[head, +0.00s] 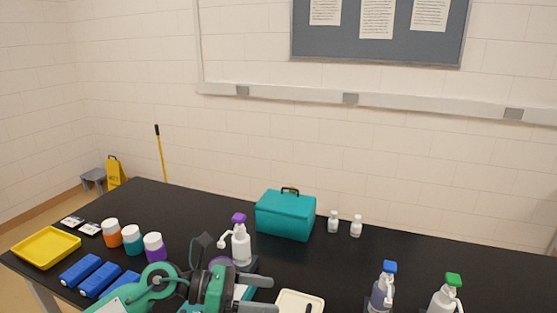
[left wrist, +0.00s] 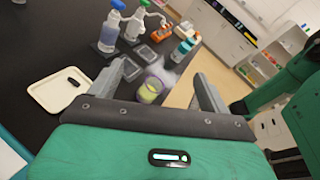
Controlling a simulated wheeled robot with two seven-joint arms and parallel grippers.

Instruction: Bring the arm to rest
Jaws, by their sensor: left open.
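My left arm (head: 150,287), green and dark grey, reaches in from the bottom left of the head view, over the front of the black table (head: 350,270). Its left gripper (head: 274,295) points right, with its two grey fingers apart. No held thing shows between them in the head view. In the left wrist view, the open left gripper (left wrist: 163,70) has a yellow-green cup or jar (left wrist: 150,90) showing beyond the gap; I cannot tell its distance. My right gripper is not in view.
Near the gripper are a purple-topped pump bottle (head: 241,246) and a cream tray (head: 300,302). Blue-topped (head: 383,288) and green-topped (head: 446,297) bottles stand right. A teal box (head: 286,214) is behind; jars (head: 132,240) and a yellow tray (head: 45,247) are left.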

